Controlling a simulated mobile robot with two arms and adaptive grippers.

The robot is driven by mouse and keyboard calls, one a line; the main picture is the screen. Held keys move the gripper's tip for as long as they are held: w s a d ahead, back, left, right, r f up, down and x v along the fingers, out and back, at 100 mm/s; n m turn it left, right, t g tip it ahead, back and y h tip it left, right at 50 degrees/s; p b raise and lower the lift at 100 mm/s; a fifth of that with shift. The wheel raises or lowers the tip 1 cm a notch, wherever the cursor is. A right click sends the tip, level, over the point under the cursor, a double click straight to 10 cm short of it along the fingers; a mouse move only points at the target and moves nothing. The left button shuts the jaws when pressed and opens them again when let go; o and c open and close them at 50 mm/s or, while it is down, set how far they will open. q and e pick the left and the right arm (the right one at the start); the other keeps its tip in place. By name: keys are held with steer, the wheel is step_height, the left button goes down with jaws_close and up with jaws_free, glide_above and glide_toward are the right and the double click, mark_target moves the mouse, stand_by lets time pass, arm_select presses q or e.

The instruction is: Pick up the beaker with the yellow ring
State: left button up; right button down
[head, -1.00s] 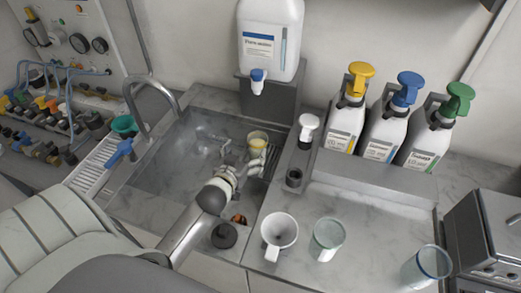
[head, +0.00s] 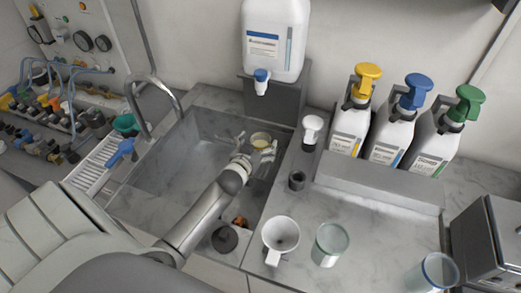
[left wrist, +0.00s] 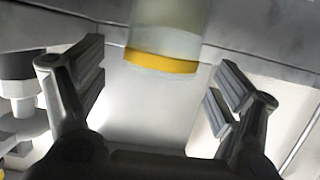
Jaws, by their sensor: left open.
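The beaker with the yellow ring (head: 260,139) stands at the right side of the sink, beyond my left gripper (head: 255,157). In the left wrist view the clear beaker (left wrist: 168,30) hangs into the upper middle of the picture, with its yellow band at the lower end. My left gripper (left wrist: 157,88) is open, one finger to each side of the beaker's line. The fingers do not visibly touch it. In the head view the gripper partly hides the beaker's lower part. My right gripper is not in view.
The sink (head: 165,172) has a faucet (head: 150,95) at its left. On the right counter stand a white mug (head: 281,235), a clear beaker (head: 330,243) and a blue-rimmed beaker (head: 433,272). Several pump bottles (head: 391,140) stand behind, and a white canister (head: 272,45) is at the wall.

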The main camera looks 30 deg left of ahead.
mark_target(264, 135)
arm_select(q)
steer(key=shift+x, duration=1.65)
steer(key=c, duration=1.6)
steer(key=shift+r, duration=0.1)
